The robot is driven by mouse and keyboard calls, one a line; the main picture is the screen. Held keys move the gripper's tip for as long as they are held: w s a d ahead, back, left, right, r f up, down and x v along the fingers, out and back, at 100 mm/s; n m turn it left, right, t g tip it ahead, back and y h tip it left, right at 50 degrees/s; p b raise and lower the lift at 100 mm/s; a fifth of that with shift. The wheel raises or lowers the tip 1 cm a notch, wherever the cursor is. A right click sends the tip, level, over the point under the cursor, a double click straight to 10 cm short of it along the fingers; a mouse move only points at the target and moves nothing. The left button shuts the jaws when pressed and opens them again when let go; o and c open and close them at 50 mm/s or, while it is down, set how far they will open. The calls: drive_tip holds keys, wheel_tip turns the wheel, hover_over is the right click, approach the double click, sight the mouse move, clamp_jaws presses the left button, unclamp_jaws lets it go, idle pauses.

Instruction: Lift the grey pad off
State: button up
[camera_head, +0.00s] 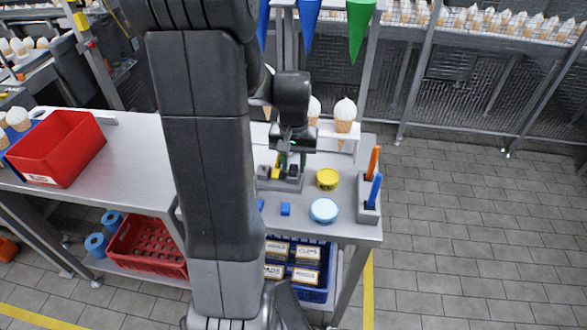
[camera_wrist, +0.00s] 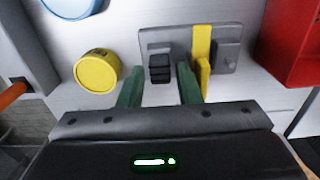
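A grey plate (camera_wrist: 196,37) lies on the steel table and carries a dark ribbed block (camera_wrist: 160,68), a yellow upright strip (camera_wrist: 202,48) and a small grey block (camera_wrist: 228,55). The small grey block looks most like the grey pad; it also shows in the head view (camera_head: 263,171). My gripper (camera_wrist: 160,77) has two green fingers, spread apart on either side of the dark block. Nothing is visibly clamped between them; I cannot tell whether they touch the block. In the head view my gripper (camera_head: 290,160) hangs over the plate, partly hiding it.
A yellow tub (camera_head: 327,179) and a light blue round tub (camera_head: 324,210) stand near the plate. A small blue block (camera_head: 285,209) lies in front. A grey holder (camera_head: 369,210) with orange and blue handles stands at the right edge. Cones stand behind; a red bin (camera_head: 62,150) is left.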

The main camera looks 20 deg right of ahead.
drive_tip(key=shift+f, duration=0.3)
clamp_jaws()
drive_tip(key=shift+r, duration=0.1)
wheel_tip(320, 180, up, 10)
wheel_tip(320, 180, up, 5)
drive_tip(key=p, duration=0.4)
hover_over(293, 167)
drive_tip(key=shift+s, duration=0.15)
idle(0.6)
idle(0.5)
